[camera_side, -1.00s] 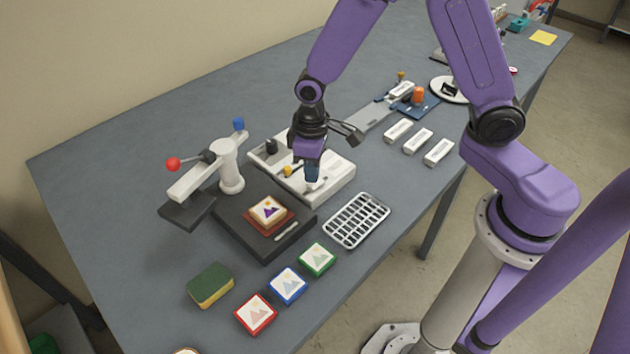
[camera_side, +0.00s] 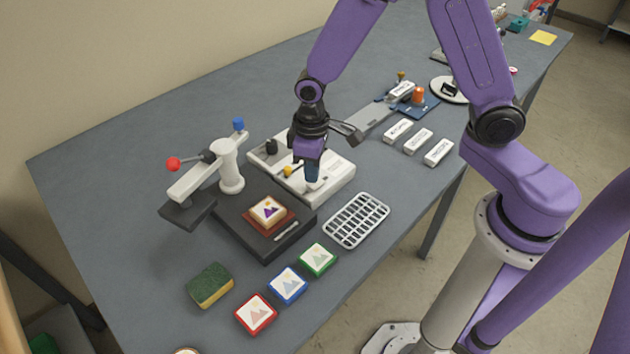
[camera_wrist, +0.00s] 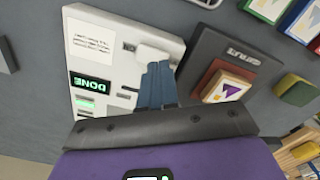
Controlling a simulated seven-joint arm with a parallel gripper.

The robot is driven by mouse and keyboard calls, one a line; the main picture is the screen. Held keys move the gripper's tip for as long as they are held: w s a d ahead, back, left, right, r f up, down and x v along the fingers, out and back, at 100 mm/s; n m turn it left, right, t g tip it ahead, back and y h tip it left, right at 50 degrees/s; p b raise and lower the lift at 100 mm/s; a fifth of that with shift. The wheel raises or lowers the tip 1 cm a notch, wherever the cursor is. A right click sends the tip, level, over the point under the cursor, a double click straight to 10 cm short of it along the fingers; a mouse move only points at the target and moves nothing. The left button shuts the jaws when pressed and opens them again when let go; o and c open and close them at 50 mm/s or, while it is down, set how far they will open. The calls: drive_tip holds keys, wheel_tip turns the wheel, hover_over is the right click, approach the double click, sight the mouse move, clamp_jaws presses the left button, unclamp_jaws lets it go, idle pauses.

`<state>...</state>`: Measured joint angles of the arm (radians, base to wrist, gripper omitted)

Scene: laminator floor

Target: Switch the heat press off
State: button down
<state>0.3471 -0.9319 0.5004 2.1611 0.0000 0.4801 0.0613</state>
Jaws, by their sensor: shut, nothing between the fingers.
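The heat press has a dark base (camera_side: 262,245) with a white post and arm (camera_side: 205,176), swung aside to the left. Its white control box (camera_side: 338,188) stands behind the base. In the wrist view the control box (camera_wrist: 116,30) has a lit green display (camera_wrist: 92,83) reading DONE, upside down. A white switch-like part (camera_wrist: 152,51) sits by the tips of my gripper (camera_wrist: 157,72). My gripper (camera_side: 312,174) is shut and empty, pointing down at the box's near side. Its fingers hide part of the panel, and I cannot tell whether they touch the switch.
A framed picture tile (camera_side: 268,211) lies on the press base. A wire rack (camera_side: 357,220) is to the right. A sponge (camera_side: 210,285) and red, blue and green tiles (camera_side: 288,285) lie in front. White labelled blocks (camera_side: 418,140) lie farther right. The table's left part is clear.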

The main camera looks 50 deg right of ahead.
sight(314, 186)
drive_tip(key=shift+f, duration=0.95)
idle(0.8)
drive_tip(key=shift+r, duration=3.5)
drive_tip(key=shift+r, duration=0.1)
drive_tip(key=s+d+r+n, duration=0.2)
drive_tip(key=s, duration=0.5)
drive_tip(key=s+d+r+n, duration=0.2)
drive_tip(key=s+d+r, duration=0.1)
drive_tip(key=s, duration=0.4)
drive_tip(key=s+d+r+n, duration=0.2)
drive_tip(key=s+r, duration=0.1)
drive_tip(key=s, duration=0.5)
drive_tip(key=shift+d+n, duration=0.15)
drive_tip(key=shift+n, duration=0.15)
